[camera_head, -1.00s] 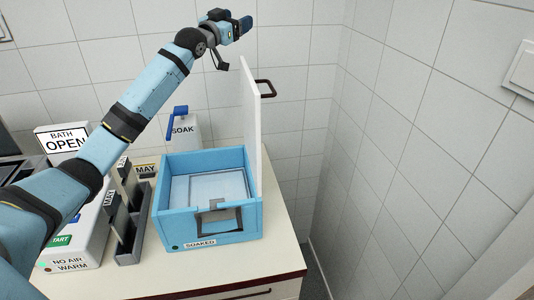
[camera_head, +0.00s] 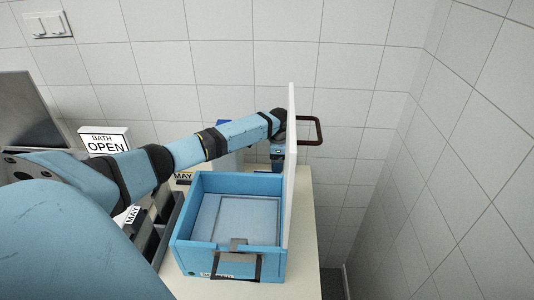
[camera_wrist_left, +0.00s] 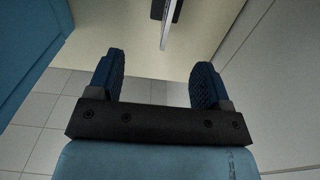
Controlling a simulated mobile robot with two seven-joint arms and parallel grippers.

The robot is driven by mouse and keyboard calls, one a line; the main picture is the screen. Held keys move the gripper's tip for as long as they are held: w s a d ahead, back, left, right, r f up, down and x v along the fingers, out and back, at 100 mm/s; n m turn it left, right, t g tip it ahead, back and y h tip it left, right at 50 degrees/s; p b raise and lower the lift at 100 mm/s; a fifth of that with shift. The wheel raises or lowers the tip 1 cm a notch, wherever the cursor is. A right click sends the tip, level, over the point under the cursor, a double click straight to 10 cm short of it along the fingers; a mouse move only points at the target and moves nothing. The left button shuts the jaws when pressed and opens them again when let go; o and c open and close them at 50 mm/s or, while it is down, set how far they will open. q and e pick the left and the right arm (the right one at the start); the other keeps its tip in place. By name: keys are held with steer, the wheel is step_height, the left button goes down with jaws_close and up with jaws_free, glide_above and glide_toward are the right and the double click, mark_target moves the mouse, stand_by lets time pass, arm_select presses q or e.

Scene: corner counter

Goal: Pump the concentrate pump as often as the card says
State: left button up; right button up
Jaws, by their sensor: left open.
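My left gripper (camera_head: 278,158) is at the back of the counter, behind the blue box and beside its raised white lid, which partly hides it. In the left wrist view its two fingers (camera_wrist_left: 160,82) are apart, with nothing between them. A blue-topped white thing (camera_head: 226,128), labelled SOAK in the earlier head view, stands behind my left arm and is mostly hidden. I cannot tell whether it is the concentrate pump. My right gripper is not in view.
The open blue box (camera_head: 182,220) has an upright white lid (camera_head: 291,180) with a dark handle (camera_head: 318,131). A BATH OPEN sign (camera_head: 105,140) stands left. Dark holders (camera_head: 165,232) stand beside the box. Tiled walls bound the back and right.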

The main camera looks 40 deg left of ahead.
arm_select(q)
step_height(320, 180, down, 4)
steer(key=f, duration=0.3)
steer(key=f+p, duration=0.1)
steer(key=f, duration=0.1)
steer(key=shift+a, duration=0.35)
steer(key=c, duration=1)
